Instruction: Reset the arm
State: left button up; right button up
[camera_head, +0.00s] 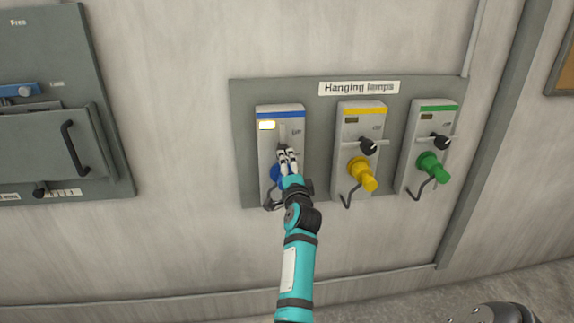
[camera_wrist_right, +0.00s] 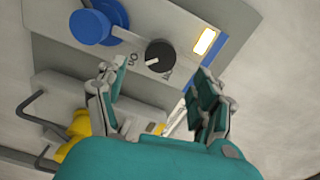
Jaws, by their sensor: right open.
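My right arm, teal and black, reaches up in the head view to the blue-striped lamp box (camera_head: 281,114) on the wall. My right gripper (camera_head: 287,155) is in front of that box, over its knob and lever, and partly hides the blue plug (camera_head: 275,174). In the right wrist view the gripper (camera_wrist_right: 165,100) is open and empty. A black knob (camera_wrist_right: 159,55) shows beyond its fingers, with the blue plug (camera_wrist_right: 97,25) and a lit yellow indicator (camera_wrist_right: 204,41) nearby. I cannot tell whether a finger touches the box. My left gripper is not in view.
A panel labelled "Hanging lamps" (camera_head: 360,88) also bears a yellow-striped box (camera_head: 352,135) and a green-striped box (camera_head: 430,120), with protruding plugs and knobs. A grey cabinet (camera_head: 35,145) with a handle is at the left. The wall below the panel is clear.

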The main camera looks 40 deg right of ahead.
dwell(0.4)
jog(key=s+a+f+n+g+y, duration=0.5)
jog(key=s+a+f+n+y, duration=0.2)
jog(key=s+a+f+n, duration=0.9)
jog(key=s+a+f+n+g+y, duration=0.1)
jog(key=s+a+f+n+g, duration=0.2)
jog(key=s, duration=0.4)
jog(key=s+a+f+n+g+y, duration=0.1)
jog(key=s+a+f+n+g, duration=0.15)
jog(key=s+a, duration=0.35)
jog(key=s+a+f+n+g, duration=0.2)
jog(key=s+a+n, duration=0.1)
jog(key=s, duration=0.5)
notch_tip(320, 180, down, 27)
jog(key=s, duration=0.1)
jog(key=s+d+f+g, duration=0.2)
jog(key=s+d+f, duration=0.1)
jog(key=s+f, duration=1.1)
jog(key=shift+s+f, duration=0.35)
jog(key=shift+s, duration=0.75)
